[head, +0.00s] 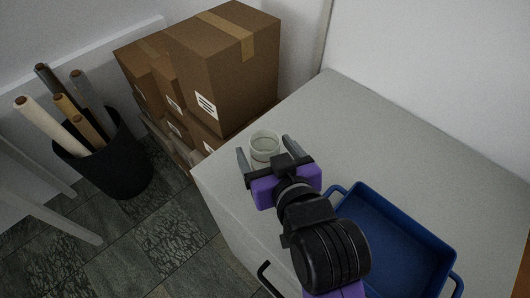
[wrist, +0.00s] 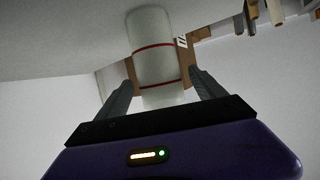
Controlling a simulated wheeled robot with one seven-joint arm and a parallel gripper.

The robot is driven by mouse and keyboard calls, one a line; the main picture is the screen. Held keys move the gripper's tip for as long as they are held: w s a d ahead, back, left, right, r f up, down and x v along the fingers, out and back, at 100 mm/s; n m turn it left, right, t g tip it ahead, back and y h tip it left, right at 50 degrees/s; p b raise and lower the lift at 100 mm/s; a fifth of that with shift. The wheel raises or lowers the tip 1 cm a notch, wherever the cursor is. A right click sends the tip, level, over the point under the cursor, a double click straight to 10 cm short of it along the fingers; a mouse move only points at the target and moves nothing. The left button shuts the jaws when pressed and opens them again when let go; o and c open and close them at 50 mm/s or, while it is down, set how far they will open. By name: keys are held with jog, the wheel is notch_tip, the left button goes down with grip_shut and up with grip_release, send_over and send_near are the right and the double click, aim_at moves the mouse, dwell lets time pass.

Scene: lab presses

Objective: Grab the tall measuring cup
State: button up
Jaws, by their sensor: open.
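The tall measuring cup (head: 265,149) is a pale, translucent cylinder standing on the light grey cabinet top, near its left edge. In the wrist view the cup (wrist: 152,62) shows red rings around its body. My gripper (head: 268,147) is open, with one grey finger on each side of the cup in the head view. In the wrist view my gripper (wrist: 160,85) has the lower part of the cup's image between its fingers, with gaps at both sides. I cannot tell how deep the cup sits between the fingers.
A blue tray (head: 449,249) with handles lies on the cabinet top (head: 400,135), right of my arm. Stacked cardboard boxes (head: 235,75) stand beyond the cabinet's left edge. A black bin (head: 122,172) with rolled tubes is on the floor at left. The back of the cabinet top is clear.

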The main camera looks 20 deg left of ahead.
jog(key=shift+w+a+f, duration=0.15)
jog(key=shift+w+a, duration=0.15)
jog(key=c, duration=1.4)
jog(key=shift+c, duration=0.4)
